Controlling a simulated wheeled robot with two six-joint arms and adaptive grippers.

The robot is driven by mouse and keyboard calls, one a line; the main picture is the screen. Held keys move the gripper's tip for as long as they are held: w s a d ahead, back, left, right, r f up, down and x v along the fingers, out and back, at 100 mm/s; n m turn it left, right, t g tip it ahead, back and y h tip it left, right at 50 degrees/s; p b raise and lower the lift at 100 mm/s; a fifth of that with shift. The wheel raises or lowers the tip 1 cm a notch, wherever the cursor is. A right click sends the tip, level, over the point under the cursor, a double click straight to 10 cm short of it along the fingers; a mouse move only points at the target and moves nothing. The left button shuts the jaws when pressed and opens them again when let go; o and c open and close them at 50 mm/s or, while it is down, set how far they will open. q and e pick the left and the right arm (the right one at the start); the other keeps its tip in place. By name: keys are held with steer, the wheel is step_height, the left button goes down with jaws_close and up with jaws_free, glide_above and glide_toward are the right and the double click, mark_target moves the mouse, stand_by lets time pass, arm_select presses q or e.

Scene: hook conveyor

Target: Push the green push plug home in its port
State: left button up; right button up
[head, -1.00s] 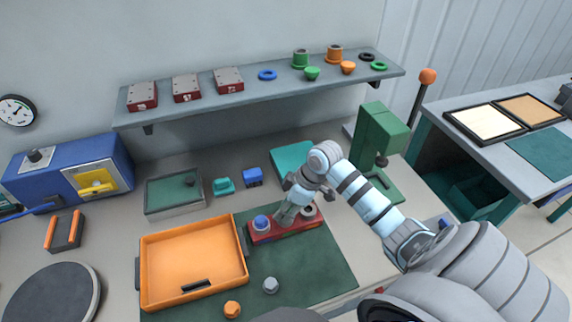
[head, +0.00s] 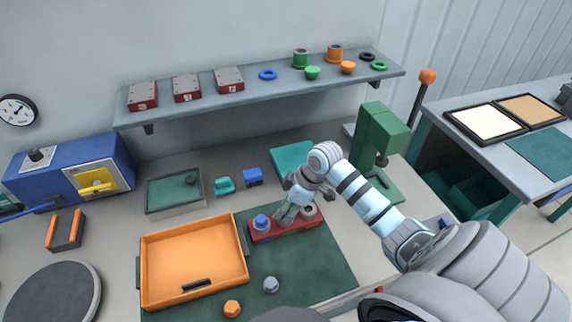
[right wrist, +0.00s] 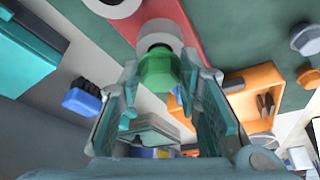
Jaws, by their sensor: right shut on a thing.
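The green push plug (right wrist: 158,70) sits between the fingertips of my right gripper (right wrist: 158,82) in the right wrist view. It is lined up with a pale round port (right wrist: 160,34) on the red block (right wrist: 187,20), its far end at or inside the port's mouth; how deep it sits I cannot tell. In the head view my right gripper (head: 284,213) is over the middle of the red block (head: 287,231) and hides the plug. A blue plug (head: 262,221) stands at the block's left end and a grey port (head: 308,211) at its right end. My left gripper is not in view.
An orange tray (head: 241,250) lies left of the block on a green mat (head: 320,265). A grey knob (head: 270,285) and an orange one (head: 232,308) lie in front. A green press (head: 378,140) stands behind right. A shelf (head: 210,110) runs along the wall.

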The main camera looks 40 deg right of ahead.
steer(key=shift+f, duration=0.3)
steer(key=o, duration=1)
steer(key=shift+o, duration=0.2)
steer(key=v, duration=1.2)
